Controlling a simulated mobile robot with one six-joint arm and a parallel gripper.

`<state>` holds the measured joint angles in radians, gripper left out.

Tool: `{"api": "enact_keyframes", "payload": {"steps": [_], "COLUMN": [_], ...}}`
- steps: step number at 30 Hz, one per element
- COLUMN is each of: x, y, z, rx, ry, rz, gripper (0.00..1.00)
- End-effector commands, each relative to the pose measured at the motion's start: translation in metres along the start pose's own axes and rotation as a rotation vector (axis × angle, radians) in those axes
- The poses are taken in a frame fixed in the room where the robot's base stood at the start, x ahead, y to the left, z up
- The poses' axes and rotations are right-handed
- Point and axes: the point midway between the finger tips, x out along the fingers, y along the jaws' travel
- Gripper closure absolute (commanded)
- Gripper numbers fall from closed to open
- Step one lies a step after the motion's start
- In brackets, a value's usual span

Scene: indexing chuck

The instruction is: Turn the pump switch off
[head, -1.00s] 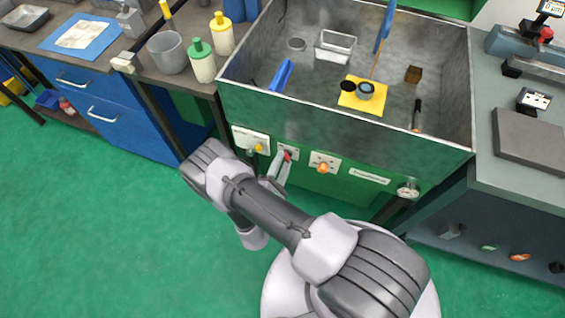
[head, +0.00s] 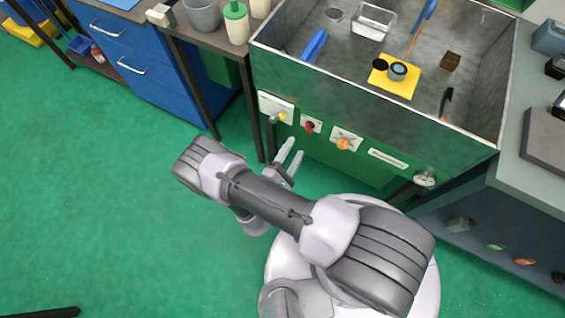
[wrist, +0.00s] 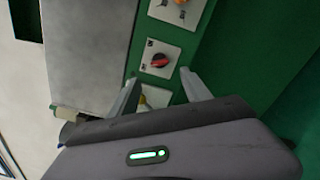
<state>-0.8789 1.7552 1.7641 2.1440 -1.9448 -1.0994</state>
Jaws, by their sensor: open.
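A red rotary knob (head: 310,126) on a white plate sits on the green front panel of the sink unit. It fits the pump switch, but its label is too small to read. In the wrist view the red knob (wrist: 159,61) lies ahead of my fingertips, its handle nearly level and slightly tilted in the picture. My gripper (head: 294,148) is open and empty, just in front of the panel and apart from the knob. In the wrist view its two fingers (wrist: 160,76) stand spread either side of the line to the knob.
An orange knob (head: 344,144) sits right of the red one, and a yellow knob (head: 281,116) sits left. A round gauge (head: 425,178) is at the panel's right end. The sink basin (head: 385,112) is above. Green floor (head: 110,210) is clear to the left.

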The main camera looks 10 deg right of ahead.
Motion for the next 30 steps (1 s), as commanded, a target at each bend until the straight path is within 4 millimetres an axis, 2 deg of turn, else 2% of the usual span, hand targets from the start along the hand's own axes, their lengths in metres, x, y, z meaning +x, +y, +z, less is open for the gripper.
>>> {"api": "enact_keyframes", "payload": {"steps": [1,3,6,9,12,26,28,30], "x": [-0.018,-0.041,-0.068,-0.087,-0.098,-0.102,-0.101,-0.098], "y": [0.004,0.003,0.002,0.001,0.000,0.000,0.004,0.023], "z": [0.000,-0.001,0.000,0.000,0.000,0.000,-0.006,-0.026], "rx": [-0.001,0.000,0.001,0.001,0.000,0.000,0.039,0.183], "ry": [0.010,0.009,0.006,0.004,0.002,0.000,0.007,0.031], "rz": [0.006,0.005,0.004,0.002,0.001,-0.001,-0.029,-0.129], "gripper": [0.44,0.44,0.44,0.44,0.44,0.44,0.44,0.44]}}
